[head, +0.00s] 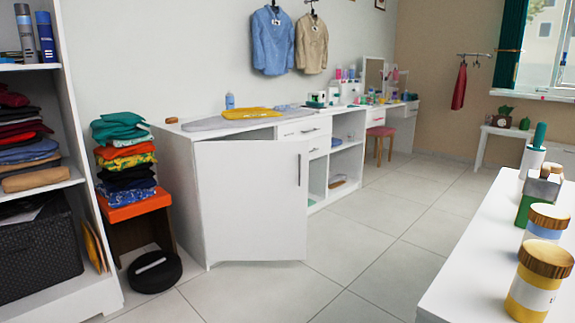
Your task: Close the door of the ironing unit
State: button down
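The ironing unit is a white cabinet (178,166) against the back wall, with a grey ironing surface (205,124) on top. Its white door (248,205) stands open, swung out over the floor. The hinge side appears to be at the left and the free edge at the right. A dark vertical handle (299,170) is near the free edge. A gap shows above the door's top edge, and the door hides most of the inside. My gripper is not in view.
A black round object (155,271) lies on the floor left of the door, beside an orange-topped stool (131,205) stacked with clothes. White shelves (85,225) stand at the left. A white table (490,245) with jars is at the right. The tiled floor between is clear.

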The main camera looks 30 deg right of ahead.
aim_at(253, 195)
jog(key=i, duration=1.15)
jog(key=z, duration=0.05)
